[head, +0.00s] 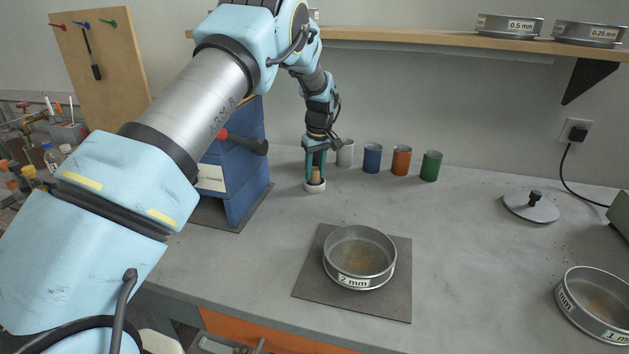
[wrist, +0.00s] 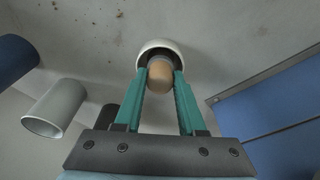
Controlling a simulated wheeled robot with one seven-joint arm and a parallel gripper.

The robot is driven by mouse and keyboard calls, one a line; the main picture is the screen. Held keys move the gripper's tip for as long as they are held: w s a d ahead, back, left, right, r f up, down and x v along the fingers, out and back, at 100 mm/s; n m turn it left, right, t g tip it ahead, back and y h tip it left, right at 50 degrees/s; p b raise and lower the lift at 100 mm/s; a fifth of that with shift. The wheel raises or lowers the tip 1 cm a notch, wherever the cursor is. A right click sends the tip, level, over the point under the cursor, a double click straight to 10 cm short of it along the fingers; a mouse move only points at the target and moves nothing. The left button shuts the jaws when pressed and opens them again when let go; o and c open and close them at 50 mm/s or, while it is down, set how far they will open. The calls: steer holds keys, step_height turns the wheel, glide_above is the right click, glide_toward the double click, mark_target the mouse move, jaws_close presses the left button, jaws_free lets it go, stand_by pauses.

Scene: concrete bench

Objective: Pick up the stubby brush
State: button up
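The stubby brush (head: 315,176) stands upright in a small white cup (head: 315,187) on the bench. In the wrist view its rounded tan handle end (wrist: 160,74) shows, with the white cup (wrist: 157,45) around it. Its bristles are hidden. My gripper (head: 315,172) points down over the cup, its two teal fingers on either side of the handle. In the wrist view the gripper (wrist: 161,75) has the handle between its fingertips, close to both. I cannot tell whether the fingers touch the handle or leave a thin gap.
Grey, blue (head: 372,158), orange (head: 401,160) and green (head: 431,165) cups stand right of the gripper. A blue box (head: 252,180) stands close on the left. A sieve (head: 360,258) sits on a dark mat in front. The bench between is clear.

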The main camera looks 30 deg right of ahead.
mark_target(313, 171)
jaws_close()
steer(key=shift+r, duration=0.1)
steer(key=shift+r+b, duration=0.35)
steer(key=shift+r, duration=0.05)
steer(key=shift+s+a+r+b, duration=0.2)
steer(key=shift+r+b, duration=0.2)
steer(key=shift+r, duration=0.2)
steer(key=shift+s+a+r+b, duration=0.1)
steer(key=shift+s+r+b, duration=0.1)
steer(key=shift+r+b, duration=0.3)
steer(key=s+a+b, duration=0.4)
steer(key=s+a, duration=0.7)
steer(key=s, duration=0.1)
steer(key=shift+s+a+r+b, duration=0.15)
steer(key=shift+s+a+b, duration=0.05)
steer(key=shift+a+b, duration=0.2)
steer(key=shift+c, duration=0.6)
jaws_free()
steer(key=shift+r, duration=0.1)
jaws_close()
